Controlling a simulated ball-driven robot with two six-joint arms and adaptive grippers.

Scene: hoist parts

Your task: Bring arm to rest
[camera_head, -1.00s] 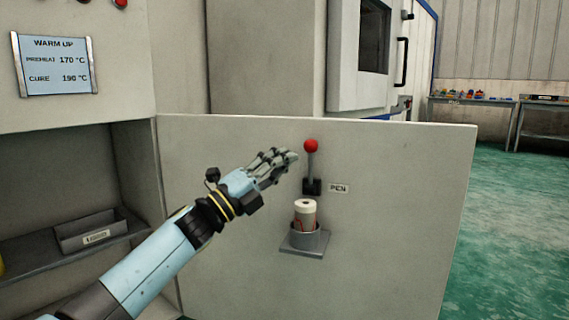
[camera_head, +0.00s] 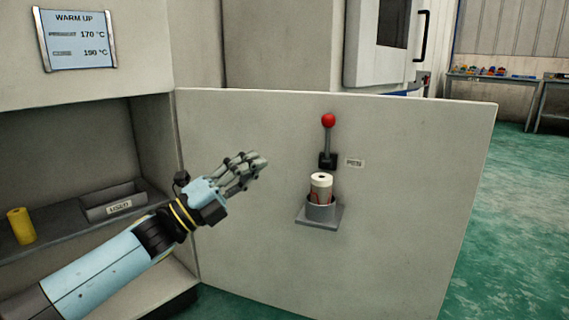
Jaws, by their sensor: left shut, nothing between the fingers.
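My left arm (camera_head: 95,270) comes in from the lower left, light blue with a black wrist and a yellow ring. Its left gripper (camera_head: 258,162) is shut and empty, held in the air in front of the pale panel (camera_head: 410,200). A lever with a red knob (camera_head: 328,120) stands upright on the panel, to the right of the gripper and apart from it. My right gripper is out of view.
A shelf (camera_head: 60,232) at the left holds a yellow cylinder (camera_head: 21,226) and a grey tray (camera_head: 115,200) with a label. A "WARM UP" sign (camera_head: 78,40) hangs above. A bench (camera_head: 480,85) with small colourful items stands far right. Green floor (camera_head: 520,220) is open at right.

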